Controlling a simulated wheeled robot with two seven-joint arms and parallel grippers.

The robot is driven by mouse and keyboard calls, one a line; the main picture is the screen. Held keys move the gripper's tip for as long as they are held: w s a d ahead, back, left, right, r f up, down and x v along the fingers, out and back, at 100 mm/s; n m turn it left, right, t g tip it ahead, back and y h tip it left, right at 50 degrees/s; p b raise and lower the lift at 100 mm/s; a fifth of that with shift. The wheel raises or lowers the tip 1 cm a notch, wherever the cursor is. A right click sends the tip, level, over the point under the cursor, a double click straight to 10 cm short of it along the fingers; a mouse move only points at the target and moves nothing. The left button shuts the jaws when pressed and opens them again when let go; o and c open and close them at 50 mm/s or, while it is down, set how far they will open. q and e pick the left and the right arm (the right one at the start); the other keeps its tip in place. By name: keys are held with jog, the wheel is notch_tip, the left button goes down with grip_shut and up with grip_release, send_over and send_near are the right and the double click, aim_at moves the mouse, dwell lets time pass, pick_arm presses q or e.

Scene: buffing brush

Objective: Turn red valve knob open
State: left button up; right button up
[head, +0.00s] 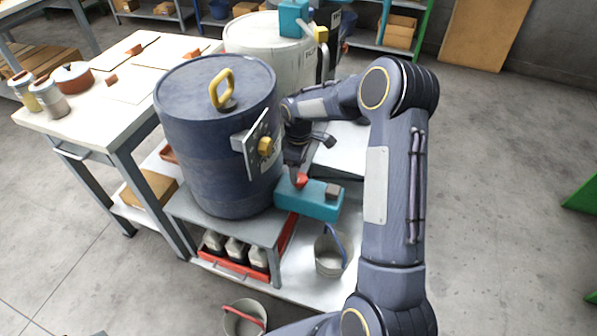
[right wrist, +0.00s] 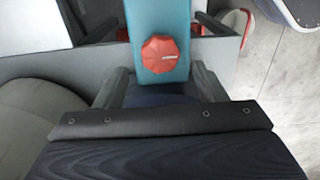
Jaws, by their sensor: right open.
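The red valve knob (head: 301,181) sits on a teal block (head: 318,204) at the front right of the small table, beside the blue drum. In the right wrist view the faceted red knob (right wrist: 159,54) shows in full on the teal surface (right wrist: 160,14). My right gripper (head: 297,168) points down just above the knob and partly hides it in the head view. In the right wrist view its two fingers (right wrist: 161,84) are spread apart, with the knob beyond and between them. I cannot tell whether they touch it. My left gripper is not in view.
A blue drum (head: 222,130) with a yellow handle stands left of my right gripper, with a yellow-knobbed plate (head: 251,146) facing it. A white drum (head: 262,42) stands behind. A bucket (head: 330,254) is on the lower shelf. The floor to the right is clear.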

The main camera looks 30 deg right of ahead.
jog(key=shift+r, duration=2.05)
